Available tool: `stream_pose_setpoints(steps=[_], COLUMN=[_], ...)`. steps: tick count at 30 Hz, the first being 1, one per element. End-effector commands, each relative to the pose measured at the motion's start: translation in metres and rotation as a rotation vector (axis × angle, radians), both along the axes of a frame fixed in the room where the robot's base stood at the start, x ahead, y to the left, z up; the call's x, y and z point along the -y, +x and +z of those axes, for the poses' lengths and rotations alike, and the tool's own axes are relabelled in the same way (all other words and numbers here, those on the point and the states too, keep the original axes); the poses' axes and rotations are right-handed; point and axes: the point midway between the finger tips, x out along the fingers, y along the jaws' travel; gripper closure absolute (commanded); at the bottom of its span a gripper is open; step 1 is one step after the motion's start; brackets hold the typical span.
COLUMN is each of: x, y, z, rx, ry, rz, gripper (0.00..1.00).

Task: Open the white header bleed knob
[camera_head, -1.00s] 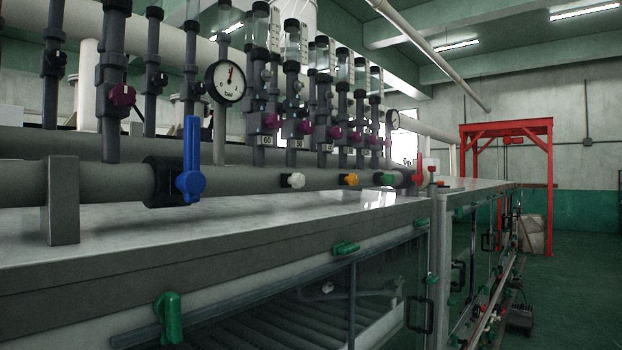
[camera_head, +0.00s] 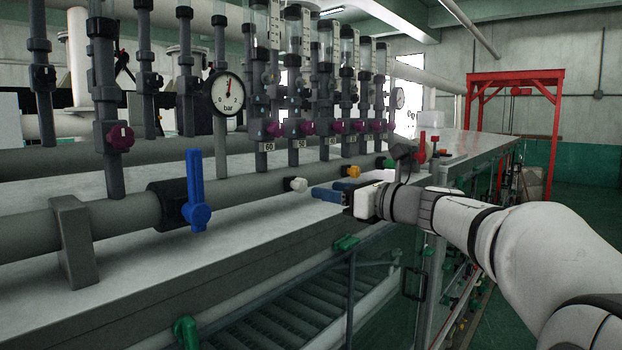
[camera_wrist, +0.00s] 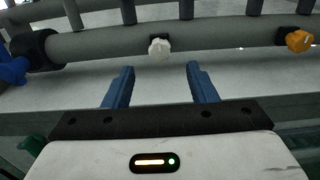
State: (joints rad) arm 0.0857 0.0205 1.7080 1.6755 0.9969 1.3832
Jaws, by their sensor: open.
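The white header bleed knob (camera_head: 297,185) sits on the front of the grey header pipe (camera_head: 246,196). In the wrist view the white knob (camera_wrist: 159,49) lies ahead of the fingertips, a little left of the middle of the gap between them. My gripper (camera_head: 318,190) is open and empty, its blue fingers pointing at the pipe just right of the white knob in the head view. In the wrist view my gripper (camera_wrist: 160,70) shows both fingers spread apart. The fingers do not appear to touch the knob.
A yellow knob (camera_head: 353,171) is on the same pipe to the right; it also shows in the wrist view (camera_wrist: 299,40). A blue lever valve (camera_head: 196,200) is to the left. Flow tubes with purple knobs (camera_head: 274,129) rise behind. The white machine top (camera_head: 150,273) lies below the pipe.

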Motion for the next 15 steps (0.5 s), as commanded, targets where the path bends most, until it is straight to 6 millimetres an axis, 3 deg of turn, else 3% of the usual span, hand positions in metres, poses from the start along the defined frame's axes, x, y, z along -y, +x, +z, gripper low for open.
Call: stream_pose_setpoints(steps=[9, 15], x=[-0.04, -0.056], y=[0.03, 0.042], z=[0.002, 0.0], rx=[-0.003, -0.001], ry=[0.001, 0.0], rz=[0.005, 0.004], gripper=[0.48, 0.48])
